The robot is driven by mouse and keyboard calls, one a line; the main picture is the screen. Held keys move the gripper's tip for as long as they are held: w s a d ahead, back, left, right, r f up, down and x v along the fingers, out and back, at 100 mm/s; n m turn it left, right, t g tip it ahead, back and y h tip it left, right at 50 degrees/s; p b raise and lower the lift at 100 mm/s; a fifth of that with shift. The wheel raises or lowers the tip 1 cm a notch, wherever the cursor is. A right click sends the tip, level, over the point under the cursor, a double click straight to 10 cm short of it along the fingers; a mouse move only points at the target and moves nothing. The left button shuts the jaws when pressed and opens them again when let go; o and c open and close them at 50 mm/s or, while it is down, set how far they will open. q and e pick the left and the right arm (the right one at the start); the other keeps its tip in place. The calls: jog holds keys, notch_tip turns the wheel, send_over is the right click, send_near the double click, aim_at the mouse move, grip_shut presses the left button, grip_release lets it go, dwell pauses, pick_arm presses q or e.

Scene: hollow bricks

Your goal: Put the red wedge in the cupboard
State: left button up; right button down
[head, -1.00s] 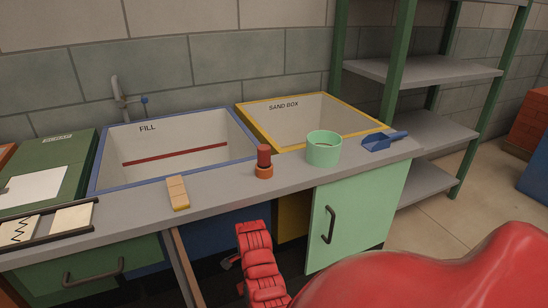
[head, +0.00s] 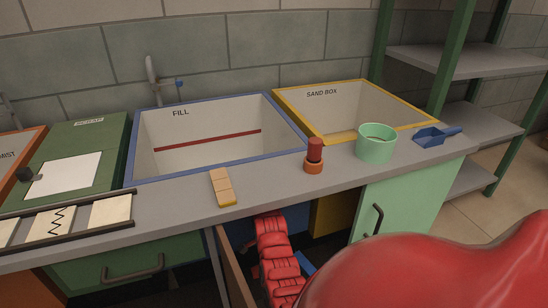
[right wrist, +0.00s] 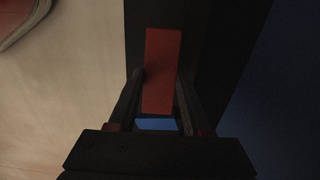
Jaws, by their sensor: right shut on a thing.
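In the right wrist view, my right gripper (right wrist: 157,98) is shut on the red wedge (right wrist: 163,70), a plain red block shape between its two dark fingers. Dark surfaces lie behind the wedge and a blue panel is at the right. In the head view a red jointed arm of mine reaches below the counter's front edge; its gripper and the wedge are hidden there. Under the counter at right is a cupboard front with a mint green door (head: 400,205) and dark handle. My left gripper is not in view.
On the counter (head: 270,195) stand a tan block (head: 221,187), a red and orange cylinder piece (head: 314,155), a mint green cup (head: 375,144) and a blue scoop (head: 435,136). A brown upright panel (head: 233,270) stands close left of my arm.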

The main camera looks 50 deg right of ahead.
notch_tip(320, 180, down, 6)
jog(key=shift+w+f+b, duration=0.1)
jog(key=shift+f+b, duration=0.05)
jog(key=shift+b, duration=0.4)
jog(key=shift+f, duration=0.2)
jog(key=shift+c, duration=1.7)
grip_release()
jog(key=shift+r, duration=0.15)
